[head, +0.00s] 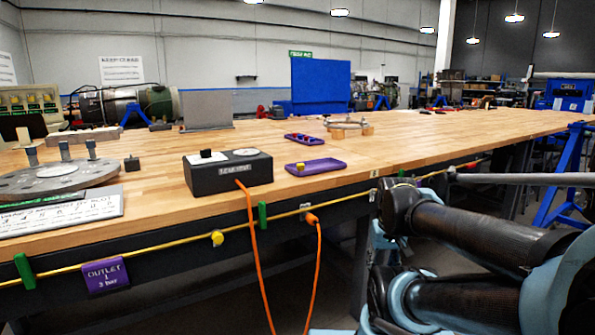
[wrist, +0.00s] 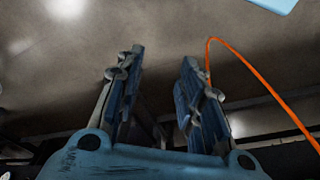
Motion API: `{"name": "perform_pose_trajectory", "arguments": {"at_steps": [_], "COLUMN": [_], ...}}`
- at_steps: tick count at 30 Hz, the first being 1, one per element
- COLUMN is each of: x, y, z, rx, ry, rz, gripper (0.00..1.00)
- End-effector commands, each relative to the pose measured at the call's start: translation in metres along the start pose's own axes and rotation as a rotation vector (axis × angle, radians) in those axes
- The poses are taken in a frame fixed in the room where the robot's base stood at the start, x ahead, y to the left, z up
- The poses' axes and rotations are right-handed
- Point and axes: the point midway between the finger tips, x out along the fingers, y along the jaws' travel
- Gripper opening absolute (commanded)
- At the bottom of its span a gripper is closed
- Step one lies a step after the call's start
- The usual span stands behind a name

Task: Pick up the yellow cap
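A small yellow piece (head: 300,167) sits at the left end of the front purple tray (head: 322,166) on the wooden workbench (head: 400,150). It looks like the yellow cap, but it is too small to be sure. A round yellow knob (head: 217,238) also shows on the bench's front side. My gripper (wrist: 160,62) is open in the wrist view, its two fingers apart with nothing between them. The yellow piece is not in the wrist view. In the head view my arm is low at the right, off the bench's front edge, and the gripper cannot be made out.
A black box (head: 228,172) stands left of the tray, with an orange cable (head: 254,250) hanging down. A second purple tray (head: 305,139) lies behind. A round metal flange (head: 55,180) with upright bolts is at far left.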

Motion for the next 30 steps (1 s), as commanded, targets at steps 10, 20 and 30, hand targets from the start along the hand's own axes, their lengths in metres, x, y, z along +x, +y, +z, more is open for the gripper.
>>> {"name": "perform_pose_trajectory", "arguments": {"at_steps": [10, 20, 30], "x": [-0.028, -0.117, -0.193], "y": [-0.009, -0.038, -0.078], "z": [-0.015, -0.119, -0.238], "rx": [0.089, 0.542, 1.039], "ry": [0.009, -0.027, -0.118], "rz": [-0.020, -0.107, -0.182], "gripper": [0.35, 0.35, 0.35]}}
